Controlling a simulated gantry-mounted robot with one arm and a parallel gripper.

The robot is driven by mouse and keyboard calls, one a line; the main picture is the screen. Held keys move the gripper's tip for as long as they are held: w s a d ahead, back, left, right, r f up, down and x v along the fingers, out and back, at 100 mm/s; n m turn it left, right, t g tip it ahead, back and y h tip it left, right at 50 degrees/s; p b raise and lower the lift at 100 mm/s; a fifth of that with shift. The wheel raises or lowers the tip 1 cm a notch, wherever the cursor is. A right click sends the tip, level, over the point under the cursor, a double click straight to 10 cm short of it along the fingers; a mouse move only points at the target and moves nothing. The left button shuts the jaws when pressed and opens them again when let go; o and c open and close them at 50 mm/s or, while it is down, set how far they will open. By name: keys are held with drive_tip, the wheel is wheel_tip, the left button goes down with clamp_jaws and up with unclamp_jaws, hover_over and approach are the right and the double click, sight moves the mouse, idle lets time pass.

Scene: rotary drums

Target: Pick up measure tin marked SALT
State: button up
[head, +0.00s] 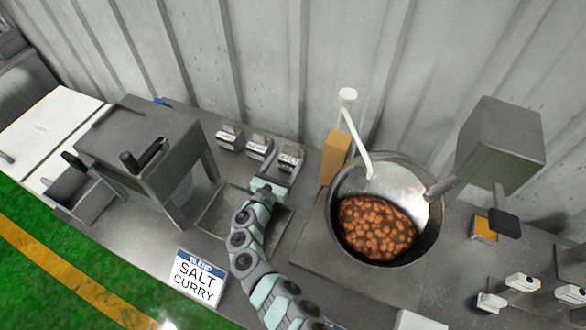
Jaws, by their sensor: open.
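Three small measure tins stand in a row on the bench near the back wall. The right one (290,158) carries a label that reads SALT. The middle tin (259,149) and the left tin (229,138) have labels too small to read. My gripper (272,184) is open, just in front of the SALT tin and a little to its left in the picture. The fingers are small here and partly hidden by my arm. Nothing shows between them.
A drum (434,232) holding brown-orange pieces stands to the right, with a white pipe (358,135) over it. A tan block (335,157) stands between tins and drum. A grey machine (140,140) stands left. A sign (196,280) reads BLEND, SALT, CURRY at the front.

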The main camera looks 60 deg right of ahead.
sight(291, 152)
drive_tip(key=shift+d+f+b, duration=0.3)
drive_tip(key=shift+f, duration=0.1)
drive_tip(key=d+b, duration=0.2)
drive_tip(key=d, duration=0.2)
drive_tip(key=shift+w+b, duration=0.1)
drive_tip(key=shift+b, duration=0.25)
drive_tip(key=shift+d+r, duration=0.15)
drive_tip(key=shift+d, duration=0.15)
drive_tip(key=shift+c, duration=0.3)
drive_tip(key=shift+a, duration=0.1)
clamp_jaws()
